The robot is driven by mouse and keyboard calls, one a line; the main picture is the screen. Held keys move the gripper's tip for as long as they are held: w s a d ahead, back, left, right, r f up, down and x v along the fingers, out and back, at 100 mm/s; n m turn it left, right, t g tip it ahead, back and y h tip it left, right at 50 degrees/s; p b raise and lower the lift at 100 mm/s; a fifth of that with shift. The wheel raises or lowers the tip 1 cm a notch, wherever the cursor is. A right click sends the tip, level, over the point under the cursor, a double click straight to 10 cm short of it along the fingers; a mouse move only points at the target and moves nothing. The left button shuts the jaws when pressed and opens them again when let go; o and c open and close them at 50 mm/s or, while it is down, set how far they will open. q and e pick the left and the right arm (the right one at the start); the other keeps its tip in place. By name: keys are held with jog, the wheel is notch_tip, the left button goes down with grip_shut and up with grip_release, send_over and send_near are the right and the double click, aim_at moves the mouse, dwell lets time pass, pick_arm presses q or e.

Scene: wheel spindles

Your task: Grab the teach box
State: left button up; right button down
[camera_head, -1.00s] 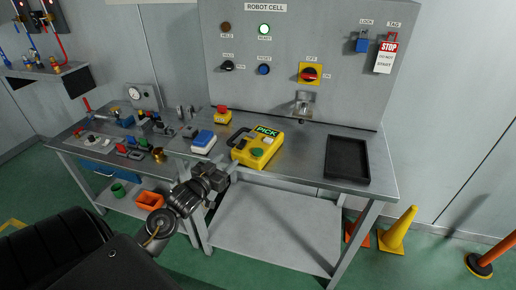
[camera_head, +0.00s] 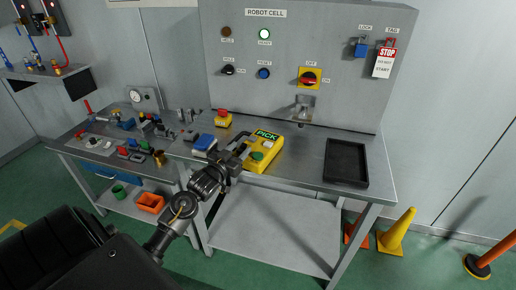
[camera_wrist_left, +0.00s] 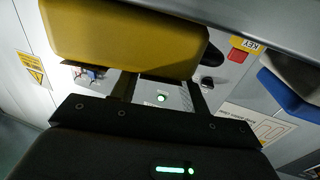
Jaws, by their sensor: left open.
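The teach box (camera_head: 265,155), a yellow box with a green PICK screen, a green button and a dark handle on its left, lies on the grey workbench (camera_head: 305,160). In the left wrist view its yellow body (camera_wrist_left: 125,38) fills the upper left. My left gripper (camera_head: 238,152) is at the box's left side, by the handle, and covers part of it. In the wrist view my two fingers (camera_wrist_left: 162,90) stand apart, just below the yellow body. I cannot tell whether they touch it. My right gripper is not in view.
A blue-and-white box (camera_head: 204,142) stands close left of my gripper, and a yellow box with a red button (camera_head: 223,118) stands behind. A black tray (camera_head: 346,163) lies on the right. Bench is clear between teach box and tray. The control panel (camera_head: 335,40) rises behind.

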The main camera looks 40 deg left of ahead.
aim_at(244, 145)
pick_arm(q)
jog(key=w, duration=0.3)
jog(key=shift+w+f, duration=0.1)
jog(key=shift+w, duration=0.1)
jog(key=shift+a, duration=0.1)
jog(key=shift+s, duration=0.1)
jog(key=shift+c, duration=0.2)
grip_shut()
dwell(0.8)
jog(key=shift+r, duration=0.2)
